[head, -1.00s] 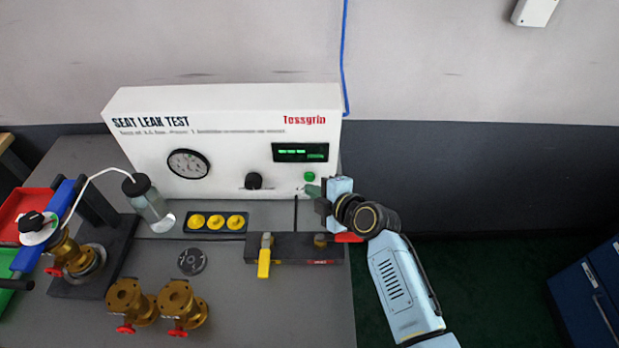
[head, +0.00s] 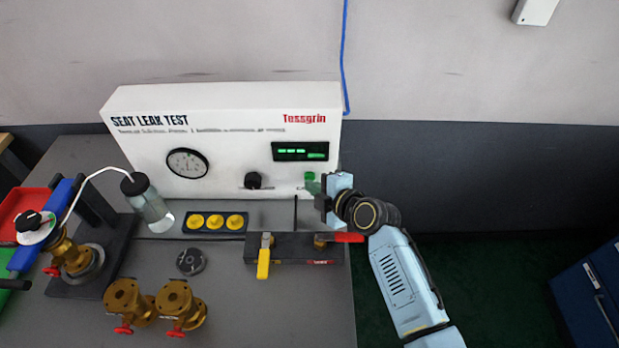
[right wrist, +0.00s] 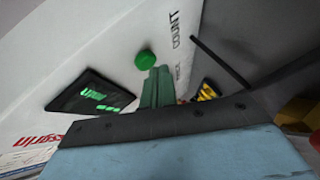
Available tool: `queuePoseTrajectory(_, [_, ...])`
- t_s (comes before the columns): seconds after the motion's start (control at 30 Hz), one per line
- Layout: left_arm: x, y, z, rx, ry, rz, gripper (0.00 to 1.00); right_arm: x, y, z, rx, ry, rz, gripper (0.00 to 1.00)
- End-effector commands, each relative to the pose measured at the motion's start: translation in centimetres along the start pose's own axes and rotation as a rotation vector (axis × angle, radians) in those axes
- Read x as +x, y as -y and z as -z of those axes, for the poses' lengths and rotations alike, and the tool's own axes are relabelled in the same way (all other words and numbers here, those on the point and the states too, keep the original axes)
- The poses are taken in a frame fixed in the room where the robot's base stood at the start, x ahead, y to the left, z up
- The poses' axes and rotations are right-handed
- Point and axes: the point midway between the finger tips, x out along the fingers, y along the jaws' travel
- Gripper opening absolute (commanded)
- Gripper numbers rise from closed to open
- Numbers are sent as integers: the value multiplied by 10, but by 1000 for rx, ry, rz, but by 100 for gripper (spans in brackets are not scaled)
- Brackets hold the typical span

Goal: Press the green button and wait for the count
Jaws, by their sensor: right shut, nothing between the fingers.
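The green button (head: 309,177) is on the front of the white seat leak test panel (head: 230,165), below the display (head: 300,152). The display shows green dashes. My right gripper (head: 314,188) is shut and empty, its green fingertips just in front of and below the button. In the right wrist view the green button (right wrist: 145,60) shows just beyond the shut fingertips (right wrist: 157,85), beside the word COUNT; I cannot tell whether they touch. The tilted display (right wrist: 90,100) is to its left there. My left gripper is not clearly in view.
A black manifold with a yellow handle (head: 263,262) and a red handle (head: 348,238) lies below my right gripper. A bottle (head: 152,207), yellow caps in a tray (head: 215,222) and brass valves (head: 175,303) stand on the grey bench. A blue cabinet (head: 592,285) is at right.

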Motion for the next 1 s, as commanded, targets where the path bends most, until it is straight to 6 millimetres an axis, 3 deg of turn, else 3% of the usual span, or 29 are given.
queuePoseTrajectory(1.0, [7,0,-1,0,0,0,36,6,-5,-4,0,-1,0,0])
